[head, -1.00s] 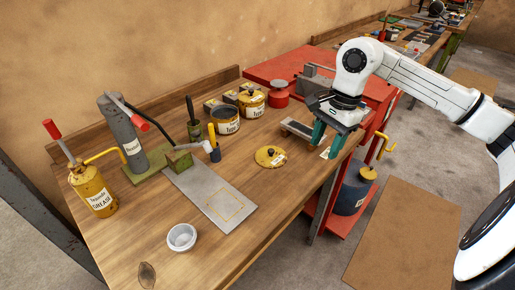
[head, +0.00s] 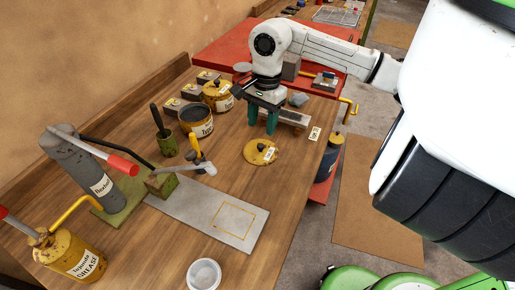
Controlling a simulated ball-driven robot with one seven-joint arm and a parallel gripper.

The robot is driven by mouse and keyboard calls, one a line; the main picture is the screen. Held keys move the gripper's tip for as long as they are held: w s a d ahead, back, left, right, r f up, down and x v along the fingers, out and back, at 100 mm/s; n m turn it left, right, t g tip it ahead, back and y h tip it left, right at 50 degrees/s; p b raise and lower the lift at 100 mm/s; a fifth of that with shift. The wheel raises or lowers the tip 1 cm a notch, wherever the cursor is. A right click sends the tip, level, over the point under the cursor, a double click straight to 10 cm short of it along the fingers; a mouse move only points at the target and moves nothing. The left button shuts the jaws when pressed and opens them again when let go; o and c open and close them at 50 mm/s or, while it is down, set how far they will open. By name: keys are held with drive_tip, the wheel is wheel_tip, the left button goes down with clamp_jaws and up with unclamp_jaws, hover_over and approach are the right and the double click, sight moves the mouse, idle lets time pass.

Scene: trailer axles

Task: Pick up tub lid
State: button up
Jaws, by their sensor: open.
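The tub lid (head: 260,152) is a round yellow disc with a dark knob and a small label. It lies flat on the wooden bench, right of the open tub. My gripper (head: 262,130) points down with green fingers apart and empty. In the picture it is just above and behind the lid; I cannot tell its exact height over the bench. The open yellow tub (head: 196,120) with dark contents stands left of the lid. Another yellow tub (head: 217,97), with its lid on, stands behind it.
A brush (head: 163,135) stands left. A white cup (head: 204,274) is near the front. A grease can (head: 70,255) and grey cylinder (head: 85,165) are at left.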

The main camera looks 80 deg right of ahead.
sight(261, 145)
drive_tip(key=shift+a+f+p, duration=0.2)
drive_tip(key=shift+f+p, duration=0.1)
drive_tip(key=shift+f, duration=0.8)
drive_tip(key=shift+a+f+p, duration=0.15)
drive_tip(key=shift+f+p, duration=0.15)
drive_tip(key=shift+f, duration=0.8)
drive_tip(key=shift+a+f+p, duration=0.2)
drive_tip(key=shift+f+p, duration=0.1)
drive_tip(key=shift+f, duration=0.8)
drive_tip(key=shift+c, duration=0.5)
clamp_jaws()
